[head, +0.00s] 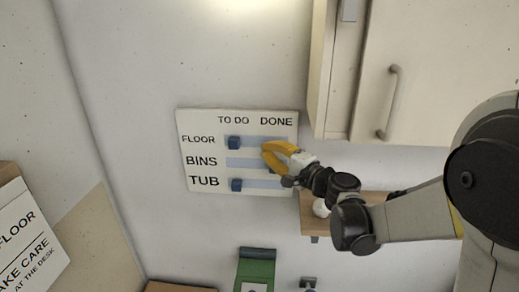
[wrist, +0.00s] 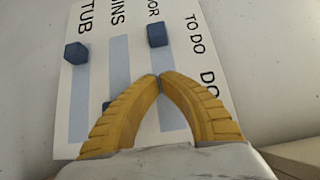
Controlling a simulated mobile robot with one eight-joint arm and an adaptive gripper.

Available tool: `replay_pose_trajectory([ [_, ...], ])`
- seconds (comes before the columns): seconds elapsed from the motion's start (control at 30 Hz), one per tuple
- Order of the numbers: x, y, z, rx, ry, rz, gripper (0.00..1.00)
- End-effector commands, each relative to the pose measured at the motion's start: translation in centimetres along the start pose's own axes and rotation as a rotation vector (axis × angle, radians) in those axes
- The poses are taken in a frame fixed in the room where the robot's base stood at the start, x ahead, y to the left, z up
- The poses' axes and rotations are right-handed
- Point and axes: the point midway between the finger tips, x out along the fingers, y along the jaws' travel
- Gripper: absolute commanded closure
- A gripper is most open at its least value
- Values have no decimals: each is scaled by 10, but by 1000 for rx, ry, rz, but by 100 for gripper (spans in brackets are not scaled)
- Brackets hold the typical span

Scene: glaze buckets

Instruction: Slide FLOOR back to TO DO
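The white board (head: 212,170) on the wall has columns TO DO and DONE and rows FLOOR, BINS and TUB. The blue FLOOR slider (head: 234,142) stands at the TO DO end of its pale track. It also shows in the wrist view (wrist: 157,34), beyond my fingertips. The TUB slider (head: 236,184) is at the TO DO end too. The BINS slider (wrist: 108,105) is farther toward DONE, partly hidden by a finger. My yellow gripper (head: 264,150) is over the DONE side, its tips together (wrist: 159,78), with nothing between them. I cannot tell whether it touches the board.
A wall cabinet (head: 420,75) with a handle (head: 391,102) hangs right of the board. A small wooden shelf (head: 315,222) with a white object sits below right. A green item (head: 254,269) hangs below the board. The wall left of the board is clear.

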Motion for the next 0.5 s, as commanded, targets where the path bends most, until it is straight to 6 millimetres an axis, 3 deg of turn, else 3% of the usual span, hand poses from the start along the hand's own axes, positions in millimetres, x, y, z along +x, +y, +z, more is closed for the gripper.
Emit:
replay_pose_trajectory([
  [0.2, -49, -1, -1, 0, 3, 0, 100],
  [0.5, -79, -1, 0, 0, 1, 0, 100],
])
